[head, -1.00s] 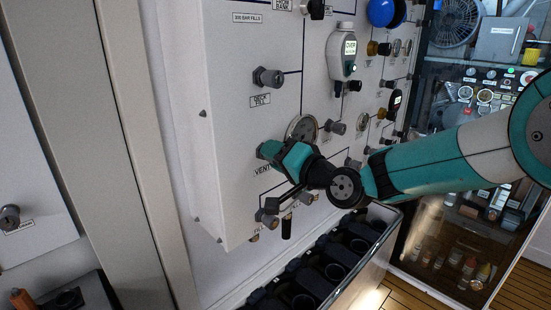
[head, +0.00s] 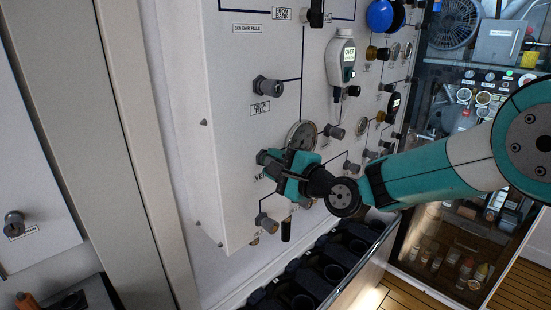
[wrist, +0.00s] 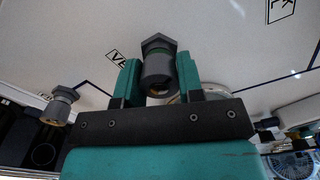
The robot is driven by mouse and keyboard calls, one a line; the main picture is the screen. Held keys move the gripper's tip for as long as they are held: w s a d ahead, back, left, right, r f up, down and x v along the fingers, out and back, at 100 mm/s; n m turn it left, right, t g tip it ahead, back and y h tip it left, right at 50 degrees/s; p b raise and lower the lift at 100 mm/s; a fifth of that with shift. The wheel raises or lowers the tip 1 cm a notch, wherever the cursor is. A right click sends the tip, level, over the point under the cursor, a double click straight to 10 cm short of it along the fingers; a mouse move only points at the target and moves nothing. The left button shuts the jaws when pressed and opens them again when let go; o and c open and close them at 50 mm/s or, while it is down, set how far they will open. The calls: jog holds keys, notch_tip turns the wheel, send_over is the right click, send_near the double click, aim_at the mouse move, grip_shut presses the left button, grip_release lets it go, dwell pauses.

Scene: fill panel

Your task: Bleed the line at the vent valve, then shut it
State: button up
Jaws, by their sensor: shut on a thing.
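The vent valve is a grey knob with a hex-shaped end (wrist: 158,62) on the white panel (head: 225,120). In the wrist view it sits between the two teal fingers of my gripper (wrist: 159,78), which is shut on it. A label beginning "VE" (wrist: 118,58) is beside it, partly covered by a finger. In the head view my gripper (head: 270,160) is against the panel's lower left part, and its fingers mostly hide the knob. A round gauge (head: 300,135) is just above and behind my gripper. Its reading is too small to tell.
A grey deck fill knob (head: 268,87) is above, and another grey knob (head: 266,222) is below my gripper. A digital display unit (head: 342,55) hangs higher up. A bin of dark cylinder slots (head: 330,270) stands below the panel. A glass-fronted cabinet (head: 465,80) is at right.

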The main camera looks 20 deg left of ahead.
jog(key=m+p, duration=0.2)
jog(key=m, duration=0.2)
jog(key=shift+m, duration=0.4)
jog(key=shift+f, duration=0.1)
jog(key=o, duration=0.9)
jog(key=shift+d, duration=0.1)
jog(key=b+v, duration=0.7)
jog(key=v, duration=1)
jog(key=shift+s+d+b, duration=0.15)
jog(key=shift+b, duration=0.25)
